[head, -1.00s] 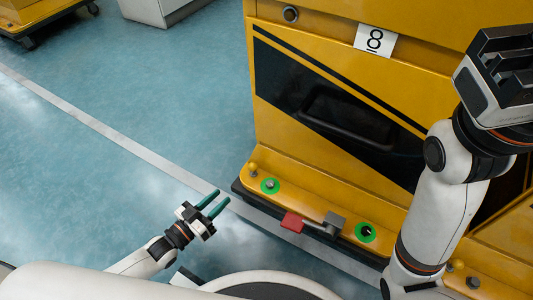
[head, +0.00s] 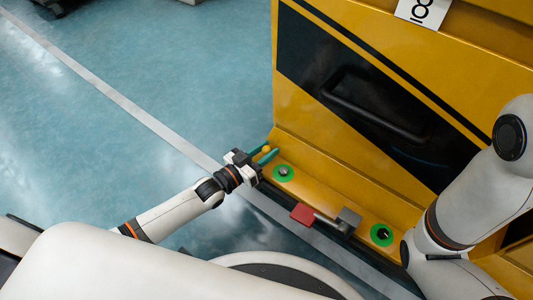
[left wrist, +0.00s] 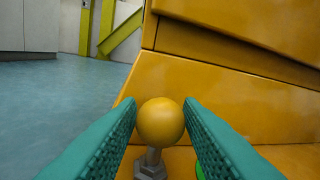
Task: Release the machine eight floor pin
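The yellow machine (head: 300,75) carries a white label with an 8 (head: 423,10). A yellow ball knob (left wrist: 160,122) on a metal stem with a hex nut stands on its lower ledge; in the head view the knob (head: 266,149) is at the ledge's left end. My left gripper (head: 266,156) is open, its green fingers on either side of the knob, with small gaps showing in the left wrist view (left wrist: 160,128). On the ledge are a green-ringed pin (head: 284,173), a red pedal-like block (head: 303,214) on a bar, and a green-ringed hole (head: 382,235). My right gripper is out of frame.
My right arm covers the ledge's right part. Open blue floor (head: 130,130) with a pale stripe lies to the left. Grey cabinets (left wrist: 30,25) stand in the background.

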